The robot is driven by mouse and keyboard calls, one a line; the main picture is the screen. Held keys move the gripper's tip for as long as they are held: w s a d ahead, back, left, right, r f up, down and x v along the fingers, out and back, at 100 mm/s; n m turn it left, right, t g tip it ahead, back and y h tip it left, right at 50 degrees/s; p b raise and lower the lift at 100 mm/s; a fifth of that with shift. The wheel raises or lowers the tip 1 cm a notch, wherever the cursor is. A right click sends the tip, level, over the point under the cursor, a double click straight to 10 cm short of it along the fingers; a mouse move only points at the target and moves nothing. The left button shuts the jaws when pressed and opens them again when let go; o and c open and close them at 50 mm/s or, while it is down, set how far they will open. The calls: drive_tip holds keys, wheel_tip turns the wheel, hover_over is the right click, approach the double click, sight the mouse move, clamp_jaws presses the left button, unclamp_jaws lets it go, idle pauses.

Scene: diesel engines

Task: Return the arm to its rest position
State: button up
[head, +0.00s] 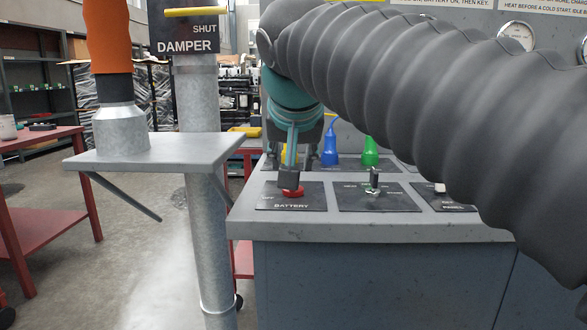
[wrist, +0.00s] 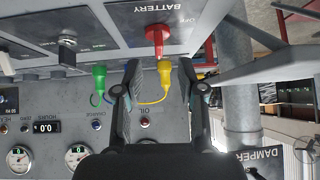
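My gripper (head: 291,174) hangs over the battery panel of the grey console, at the end of my dark ribbed arm, which crosses the upper right of the head view. In the wrist view my gripper (wrist: 160,80) has its two dark fingers apart, with nothing held between them. The red battery switch (head: 292,193) is right below a dark fingertip in the head view; whether they touch cannot be told. The red switch (wrist: 156,40) stands beyond the fingertips in the wrist view.
Blue (head: 329,150) and green (head: 370,151) plugs stand behind the battery panel. A yellow plug (wrist: 177,75) shows beside the right finger. A key switch (head: 374,182) is to the right.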

drive_tip(key=s+d+f+g+p, duration=0.1)
drive_tip(key=s+d+f, duration=0.4)
drive_tip(key=f, duration=0.4)
drive_tip(key=s+d+f+g+p, duration=0.1)
drive_tip(key=s+d+f, duration=0.5)
drive_tip(key=f, duration=0.3)
drive_tip(key=s+d+f+g+p, duration=0.1)
drive_tip(key=s+d+f, duration=0.4)
drive_tip(key=f, duration=0.5)
drive_tip(key=shift+s+d, duration=0.25)
drive_tip(key=shift+s, duration=0.9)
drive_tip(key=shift+d, duration=0.1)
